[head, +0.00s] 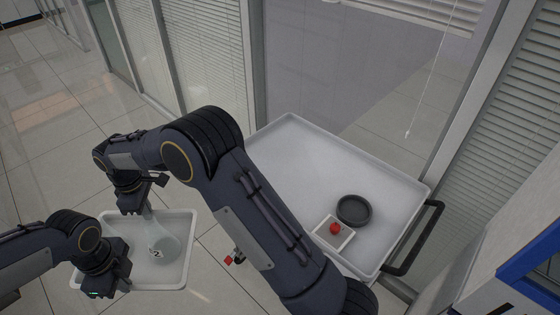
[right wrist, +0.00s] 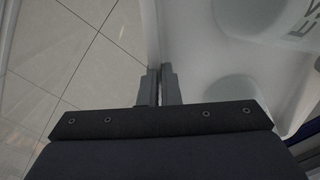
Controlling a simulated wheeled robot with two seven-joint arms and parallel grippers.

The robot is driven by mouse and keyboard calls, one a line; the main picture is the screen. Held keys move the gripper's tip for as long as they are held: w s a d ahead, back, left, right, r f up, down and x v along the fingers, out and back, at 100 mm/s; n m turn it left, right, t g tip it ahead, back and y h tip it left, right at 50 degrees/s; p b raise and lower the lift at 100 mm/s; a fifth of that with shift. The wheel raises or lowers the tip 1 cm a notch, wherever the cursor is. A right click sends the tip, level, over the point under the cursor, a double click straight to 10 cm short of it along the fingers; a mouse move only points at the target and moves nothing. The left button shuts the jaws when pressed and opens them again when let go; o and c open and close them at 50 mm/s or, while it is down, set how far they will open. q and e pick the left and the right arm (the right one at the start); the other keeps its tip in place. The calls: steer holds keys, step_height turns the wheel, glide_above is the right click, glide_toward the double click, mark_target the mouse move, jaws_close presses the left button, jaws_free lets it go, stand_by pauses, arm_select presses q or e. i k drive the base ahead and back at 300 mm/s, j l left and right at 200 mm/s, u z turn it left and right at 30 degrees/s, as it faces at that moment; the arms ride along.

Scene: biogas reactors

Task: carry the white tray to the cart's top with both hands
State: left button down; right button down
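The white tray (head: 190,222) is at the lower left in the head view, over the tiled floor and left of the cart. A clear flask marked 2 (head: 160,250) stands in it. My right gripper (right wrist: 159,85) has its fingers on either side of the tray wall in the right wrist view. In the head view my right arm reaches across to the tray's far side. My left gripper (head: 104,287) is at the tray's near left rim, its fingertips mostly hidden. The cart's white top (head: 290,150) is to the right, partly covered by my right arm.
A black round dish (head: 353,210) and a small white dish (head: 345,239) with a red object (head: 335,228) sit on the cart's near right part. The far left of the top is clear. A black handle (head: 432,225) is on the cart's right. Glass panels stand behind.

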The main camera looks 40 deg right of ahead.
mark_target(282, 166)
steer(key=i+z, duration=0.45)
steer(key=i, duration=0.2)
steer(key=i+j+z, duration=0.2)
steer(key=i+z, duration=0.2)
steer(key=i, duration=0.25)
steer(key=z, duration=1.5)
